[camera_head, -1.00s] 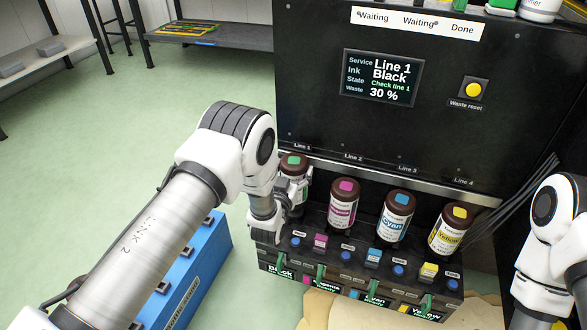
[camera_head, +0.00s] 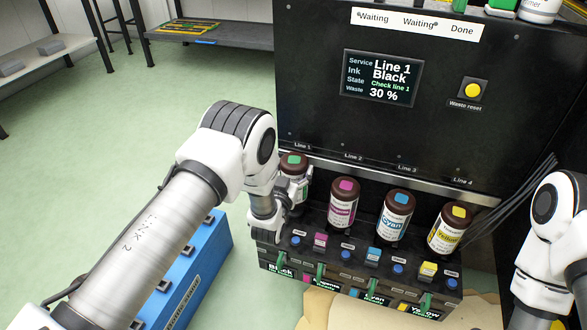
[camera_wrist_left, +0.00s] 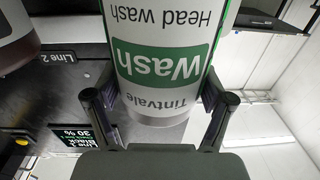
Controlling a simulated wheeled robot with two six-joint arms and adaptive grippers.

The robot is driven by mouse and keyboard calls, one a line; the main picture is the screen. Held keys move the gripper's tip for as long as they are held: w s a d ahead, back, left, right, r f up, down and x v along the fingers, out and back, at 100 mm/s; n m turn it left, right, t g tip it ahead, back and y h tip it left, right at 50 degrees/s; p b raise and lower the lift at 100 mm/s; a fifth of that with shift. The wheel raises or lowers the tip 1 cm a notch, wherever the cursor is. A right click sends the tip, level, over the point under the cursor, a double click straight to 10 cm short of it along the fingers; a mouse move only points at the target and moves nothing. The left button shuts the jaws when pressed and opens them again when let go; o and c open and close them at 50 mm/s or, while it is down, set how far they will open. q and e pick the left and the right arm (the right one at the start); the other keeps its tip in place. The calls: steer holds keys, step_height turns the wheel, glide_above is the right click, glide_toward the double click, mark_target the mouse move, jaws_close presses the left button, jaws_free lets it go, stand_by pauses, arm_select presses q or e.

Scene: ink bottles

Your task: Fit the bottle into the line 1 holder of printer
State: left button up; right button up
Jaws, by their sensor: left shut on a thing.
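A wash bottle with a brown cap and green top (camera_head: 293,161) stands upright at the Line 1 place of the printer (camera_head: 310,110), left of the magenta bottle. In the left wrist view, upside down, its white and green label (camera_wrist_left: 160,62) reads "Tintvale Wash, Head wash". My left gripper (camera_head: 286,196) is shut around the bottle, with one finger on each side in the left wrist view (camera_wrist_left: 160,105). The bottle's base and the Line 1 holder are hidden behind my gripper, so I cannot tell how it is seated. My right gripper is out of view.
Magenta (camera_head: 343,204), cyan (camera_head: 396,217) and yellow (camera_head: 449,230) bottles stand in lines 2 to 4. The printer screen (camera_head: 380,78) reads Line 1, Black, "Check line 1", waste 30 %. A blue box (camera_head: 200,262) stands at left; cardboard (camera_head: 350,312) lies in front.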

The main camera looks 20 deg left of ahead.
arm_select(q)
steer(key=shift+f, duration=0.1)
steer(key=shift+f+b, duration=0.7)
steer(key=shift+f, duration=0.25)
steer(key=shift+f+b, duration=0.55)
steer(key=shift+f, duration=0.4)
steer(key=shift+f, duration=0.3)
steer(key=o, duration=1.7)
